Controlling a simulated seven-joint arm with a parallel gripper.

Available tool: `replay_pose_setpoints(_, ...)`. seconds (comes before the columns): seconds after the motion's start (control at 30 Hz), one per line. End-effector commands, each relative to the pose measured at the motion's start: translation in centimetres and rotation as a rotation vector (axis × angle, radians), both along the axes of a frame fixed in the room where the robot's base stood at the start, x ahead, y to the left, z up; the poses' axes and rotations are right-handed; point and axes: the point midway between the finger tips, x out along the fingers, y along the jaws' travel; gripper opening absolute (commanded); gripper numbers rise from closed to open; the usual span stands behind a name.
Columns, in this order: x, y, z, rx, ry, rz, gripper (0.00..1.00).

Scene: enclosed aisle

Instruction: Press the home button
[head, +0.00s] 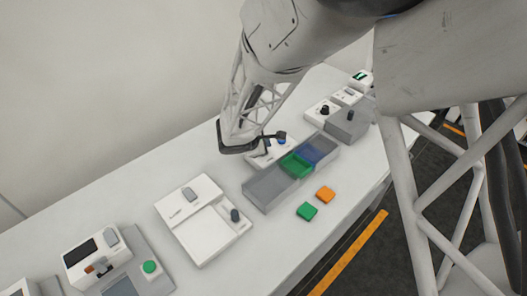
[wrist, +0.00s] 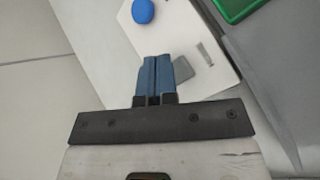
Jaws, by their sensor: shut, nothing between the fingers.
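My gripper (head: 268,142) is shut and empty, above a white panel (head: 258,158) behind the trays. In the wrist view, its two blue fingers (wrist: 155,72) lie side by side over the same white panel (wrist: 205,25). A round blue button (wrist: 143,11) sits on that panel, beyond the fingertips and slightly left of them. A grey flat piece (wrist: 183,70) lies just right of the fingers, partly hidden by them. No readable label shows which control is the home button. I cannot tell if the fingertips touch the panel.
A grey tray (head: 266,190) with green (head: 296,164) and blue (head: 318,148) bins stands beside the panel. Green (head: 307,211) and orange (head: 326,193) blocks lie in front. Knobbed boxes stand at the far right.

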Motion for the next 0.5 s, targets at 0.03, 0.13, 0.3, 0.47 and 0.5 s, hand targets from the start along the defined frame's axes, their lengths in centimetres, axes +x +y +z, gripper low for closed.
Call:
replay_pose_setpoints(0.03, -0.01, 0.0, -0.12, 0.0, 0.0, 0.0, 0.0)
replay_pose_setpoints(0.13, -0.02, -0.01, -0.4, 0.0, 0.001, 0.0, 0.0)
replay_pose_setpoints(0.3, -0.02, -0.01, -0.74, -0.001, 0.0, 0.001, 0.0)
replay_pose_setpoints(0.47, -0.01, 0.0, -0.78, 0.0, 0.0, 0.0, 0.0)
replay_pose_setpoints(0.5, -0.01, 0.0, -0.78, -0.001, 0.0, 0.001, 0.0)
